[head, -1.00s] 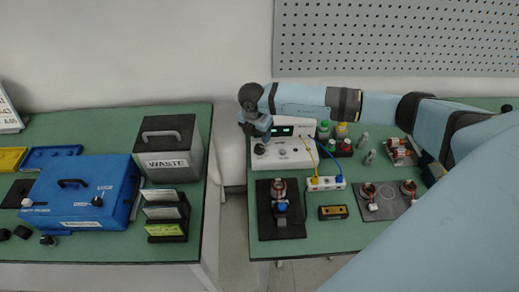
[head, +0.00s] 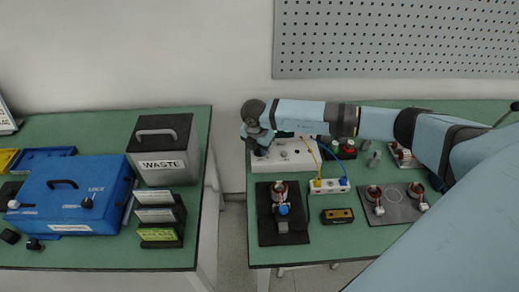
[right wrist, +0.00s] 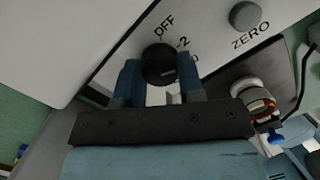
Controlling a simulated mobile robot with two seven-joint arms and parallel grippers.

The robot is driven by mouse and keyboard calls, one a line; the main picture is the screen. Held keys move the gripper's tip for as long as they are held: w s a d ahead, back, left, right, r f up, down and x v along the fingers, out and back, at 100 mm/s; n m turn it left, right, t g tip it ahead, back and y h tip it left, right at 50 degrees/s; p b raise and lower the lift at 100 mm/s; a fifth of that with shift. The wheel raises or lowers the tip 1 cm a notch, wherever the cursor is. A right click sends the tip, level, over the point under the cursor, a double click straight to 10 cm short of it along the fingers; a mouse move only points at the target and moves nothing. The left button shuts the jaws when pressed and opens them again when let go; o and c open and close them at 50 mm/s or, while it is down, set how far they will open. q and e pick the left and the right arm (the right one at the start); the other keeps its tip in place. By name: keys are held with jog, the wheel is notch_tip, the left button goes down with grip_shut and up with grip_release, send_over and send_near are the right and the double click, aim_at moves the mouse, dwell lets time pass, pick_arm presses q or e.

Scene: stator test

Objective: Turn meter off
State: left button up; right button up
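The meter (head: 288,154) is a white box at the back of the right table, partly hidden by my right arm. Its black knob (right wrist: 158,64) shows in the right wrist view, beside the printed OFF and -2 marks. My right gripper (right wrist: 159,76) points at the panel, with one blue finger on each side of the knob and little or no gap visible. It also shows over the left end of the meter in the head view (head: 258,147). The meter's display is hidden behind my arm. My left gripper is not in view.
A grey ZERO button (right wrist: 245,16) sits near the knob. A yellow and a blue lead run to a white terminal block (head: 329,186). A dark fixture with a stator (head: 283,212) stands in front of the meter. A WASTE bin (head: 164,150) and blue box (head: 72,195) are left, across a gap.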

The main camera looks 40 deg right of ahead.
jog(key=shift+c, duration=0.3)
jog(key=n+b, duration=0.1)
jog(key=n, duration=0.1)
jog(key=shift+f+n+b, duration=0.2)
jog(key=shift+n+b, duration=0.1)
jog(key=shift+n, duration=0.1)
jog(key=n+b, duration=0.2)
jog(key=n, duration=0.2)
jog(key=shift+n+t+y, duration=0.3)
jog(key=shift+t+y, duration=0.1)
jog(key=n+b, duration=0.1)
jog(key=n, duration=0.2)
jog(key=n+b, duration=0.1)
jog(key=n, duration=0.2)
jog(key=shift+r+y, duration=0.15)
jog(key=shift+y, duration=0.25)
jog(key=o, duration=0.7)
jog(key=shift+a, duration=0.1)
